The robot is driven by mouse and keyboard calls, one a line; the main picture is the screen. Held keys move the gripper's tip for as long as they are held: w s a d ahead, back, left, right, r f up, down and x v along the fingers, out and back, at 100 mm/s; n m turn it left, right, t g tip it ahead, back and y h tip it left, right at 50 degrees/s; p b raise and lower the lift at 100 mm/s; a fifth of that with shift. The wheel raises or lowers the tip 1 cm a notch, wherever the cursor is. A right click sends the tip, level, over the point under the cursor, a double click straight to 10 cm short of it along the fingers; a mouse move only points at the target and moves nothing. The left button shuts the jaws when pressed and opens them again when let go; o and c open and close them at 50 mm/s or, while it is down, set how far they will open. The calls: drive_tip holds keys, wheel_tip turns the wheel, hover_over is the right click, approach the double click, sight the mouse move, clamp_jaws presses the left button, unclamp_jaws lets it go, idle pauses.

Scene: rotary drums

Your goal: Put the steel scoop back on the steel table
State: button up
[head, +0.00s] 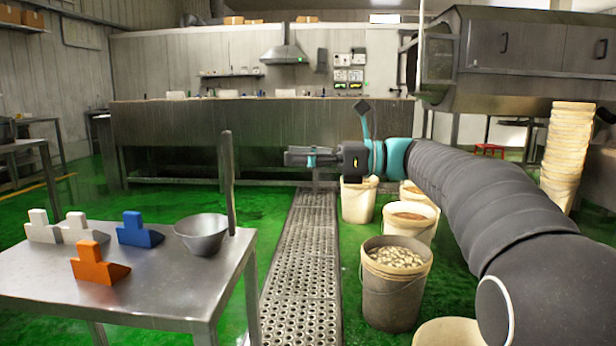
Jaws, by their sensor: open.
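The steel scoop (203,236) is on the steel table (165,288), near its right back corner. It has a round grey bowl, and its long dark handle (228,180) stands up on the right side. My gripper (290,158) is in the middle of the view, pointing left, to the right of the handle's top. It is open, and I see nothing held in it. It looks apart from the scoop, with a gap between it and the handle.
White blocks (76,229), a blue block (138,230) and an orange block (97,264) stand on the table left of the scoop. A perforated floor drain (305,270) runs beside the table. Buckets, one a filled bucket (396,285), stand under my arm at right.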

drive_tip(key=s+d+f+n+t+h, duration=0.25)
drive_tip(key=s+f+n+h, duration=0.6)
drive_tip(key=s+f, duration=0.75)
drive_tip(key=s+d+f+n+t+h, duration=0.2)
drive_tip(key=s+d+f+n+h, duration=0.7)
drive_tip(key=s+d+f, duration=0.3)
wheel_tip(320, 180, down, 4)
drive_tip(key=shift+s+d+r+n+h, duration=0.3)
drive_tip(key=shift+d+n, duration=0.35)
drive_tip(key=shift+d, duration=0.45)
